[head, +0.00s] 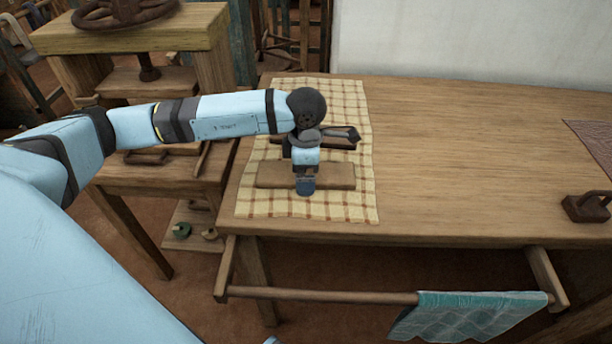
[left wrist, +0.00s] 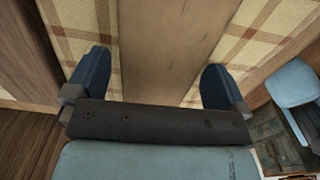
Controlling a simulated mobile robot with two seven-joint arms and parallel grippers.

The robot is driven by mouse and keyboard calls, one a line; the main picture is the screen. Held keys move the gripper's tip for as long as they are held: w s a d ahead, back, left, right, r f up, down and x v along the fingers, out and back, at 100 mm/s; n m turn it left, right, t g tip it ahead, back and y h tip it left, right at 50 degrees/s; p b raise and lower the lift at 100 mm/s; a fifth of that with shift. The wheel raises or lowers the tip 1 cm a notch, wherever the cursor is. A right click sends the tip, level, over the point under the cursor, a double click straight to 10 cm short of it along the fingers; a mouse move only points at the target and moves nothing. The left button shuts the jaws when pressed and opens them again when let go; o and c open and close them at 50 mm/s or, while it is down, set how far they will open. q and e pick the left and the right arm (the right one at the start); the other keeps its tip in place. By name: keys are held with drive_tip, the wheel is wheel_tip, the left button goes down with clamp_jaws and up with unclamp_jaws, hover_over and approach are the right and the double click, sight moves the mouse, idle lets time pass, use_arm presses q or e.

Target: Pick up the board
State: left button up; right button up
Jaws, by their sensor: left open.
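A flat brown wooden board (head: 335,177) lies on a checked yellow and brown cloth (head: 257,206) on the table. My left gripper (head: 306,187) is above the board, and its wrist hides part of it. In the left wrist view, my left gripper (left wrist: 158,85) is open, with one blue finger on each side of the board (left wrist: 165,50). I cannot tell whether the fingers touch it. A dark object (head: 340,138) lies on the cloth behind the board, partly hidden by my wrist. My right gripper is not in view.
A teal cloth (head: 465,312) hangs over a rail in front. A press-like stand (head: 135,40) with a wheel stands at the left.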

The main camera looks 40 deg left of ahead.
use_arm(q)
drive_tip(key=c, duration=0.9)
drive_tip(key=shift+c, duration=0.2)
drive_tip(key=shift+r, duration=0.1)
